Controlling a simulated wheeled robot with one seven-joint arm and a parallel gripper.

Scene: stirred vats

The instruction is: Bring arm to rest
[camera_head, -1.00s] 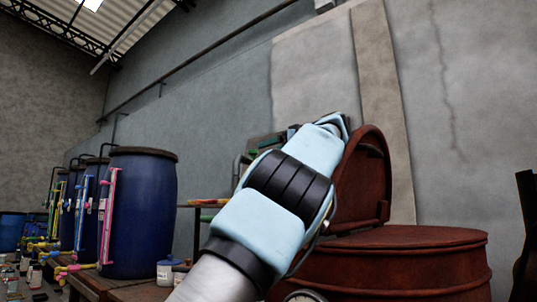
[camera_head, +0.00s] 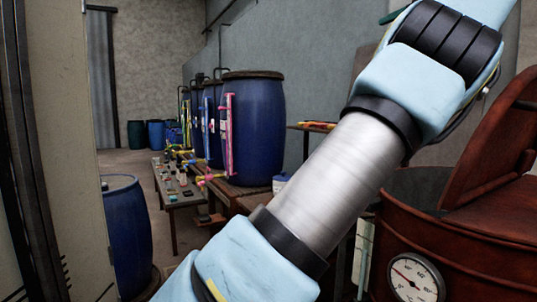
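My arm (camera_head: 340,180) crosses the view from the bottom centre up to the top right, with pale blue covers, a silver link and black bands. Its upper end leaves the picture at the top right. My gripper is not visible, so its fingers and anything in them cannot be seen. The arm passes in front of a rusty red vat (camera_head: 415,220), which stands at the right with its lid (camera_head: 495,150) raised. I cannot tell how far the arm is from the vat.
A round gauge (camera_head: 414,279) is on the vat's front. Blue barrels (camera_head: 255,125) stand on a bench at the centre left, with coloured pipes in front. A low table (camera_head: 178,200) holds small items. A blue drum (camera_head: 127,235) stands beside a pale pillar (camera_head: 70,140). Floor shows between them.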

